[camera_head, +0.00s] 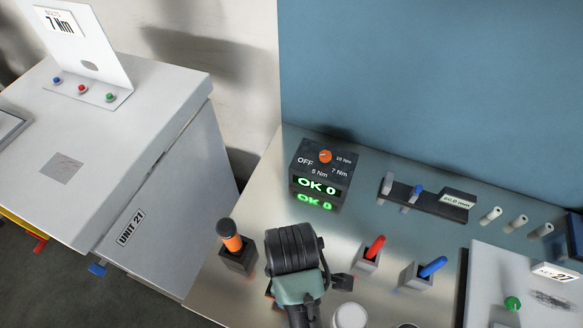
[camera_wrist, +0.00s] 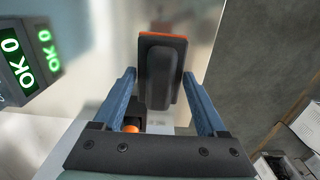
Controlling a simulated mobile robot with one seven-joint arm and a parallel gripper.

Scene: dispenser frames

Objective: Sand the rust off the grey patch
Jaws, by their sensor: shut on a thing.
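My gripper (camera_wrist: 159,76) has its two blue fingers on either side of a black block with an orange edge (camera_wrist: 160,68), which looks like a sanding block. My gripper is shut on it. In the head view my wrist hangs over the metal bench and hides most of what is held. A mottled grey square patch (camera_head: 63,167) lies on top of the white cabinet marked UNIT 21 at the left, well apart from my gripper. Rust cannot be told clearly from its grey surface.
On the bench (camera_head: 225,290) stand an orange-handled tool (camera_head: 231,238) in a holder, a display box (camera_head: 322,172) reading OK 0, and red (camera_head: 375,248) and blue (camera_head: 433,267) handles in holders. A white panel (camera_head: 490,265) is at right. A sign plate (camera_head: 85,55) rises from the cabinet (camera_head: 150,95).

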